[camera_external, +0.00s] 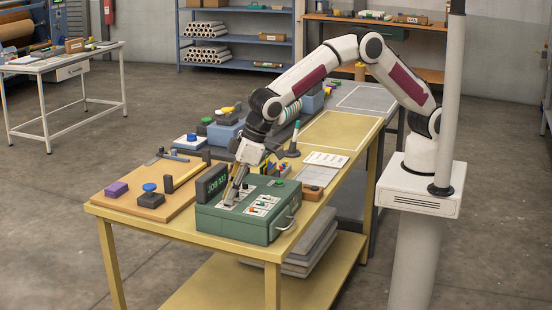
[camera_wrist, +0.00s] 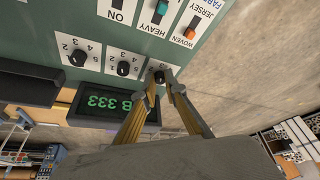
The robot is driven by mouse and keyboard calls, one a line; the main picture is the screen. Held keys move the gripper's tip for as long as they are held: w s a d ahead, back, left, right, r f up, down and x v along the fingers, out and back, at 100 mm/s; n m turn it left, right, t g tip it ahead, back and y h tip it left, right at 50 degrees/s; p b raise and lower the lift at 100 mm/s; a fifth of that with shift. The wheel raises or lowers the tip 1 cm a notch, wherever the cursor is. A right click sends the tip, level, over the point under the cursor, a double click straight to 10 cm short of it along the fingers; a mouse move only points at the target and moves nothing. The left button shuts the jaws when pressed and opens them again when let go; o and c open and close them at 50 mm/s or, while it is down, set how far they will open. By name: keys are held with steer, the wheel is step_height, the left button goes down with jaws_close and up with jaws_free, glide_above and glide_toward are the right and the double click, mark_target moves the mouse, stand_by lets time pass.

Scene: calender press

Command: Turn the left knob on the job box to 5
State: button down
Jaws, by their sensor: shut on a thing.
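The green job box (camera_external: 262,230) sits on the yellow bench, with its control panel facing up. The wrist view shows its panel (camera_wrist: 130,35) upside down, with three black knobs in a row: one at the picture's left (camera_wrist: 77,57), a middle one (camera_wrist: 123,69), and the left knob (camera_wrist: 160,76) at the picture's right. My gripper (camera_wrist: 164,84) is shut on the left knob, its fingers on either side of it. It also shows reaching down to the panel in the external view (camera_external: 231,199). The fingers cover part of the knob's scale, so its setting cannot be read.
A dark display (camera_external: 213,183) with green characters stands at the box's left edge. Coloured switches (camera_wrist: 160,10) lie beyond the knobs. A wooden board (camera_external: 150,200) with a purple block (camera_external: 116,189) and a blue button (camera_external: 150,188) lies left.

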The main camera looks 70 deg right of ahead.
steer(key=shift+s+a+m+t+h, duration=0.15)
steer(key=shift+m+h, duration=0.35)
steer(key=shift+m, duration=0.8)
steer(key=shift+w+a+m+t+h, duration=0.1)
steer(key=shift+m+t+h, duration=0.3)
steer(key=shift+m, duration=1.2)
steer(key=c, duration=2.1)
jaws_free()
steer(key=shift+s+r, duration=0.1)
steer(key=shift+r, duration=0.05)
steer(key=shift+s+r, duration=0.2)
steer(key=shift+r, duration=0.25)
steer(key=shift+v, duration=0.95)
steer(key=shift+s+d, duration=0.2)
steer(key=shift+s, duration=1.75)
steer(key=shift+s+d, duration=0.2)
steer(key=shift+s, duration=1.8)
steer(key=shift+s+d, duration=0.25)
steer(key=shift+s, duration=1.7)
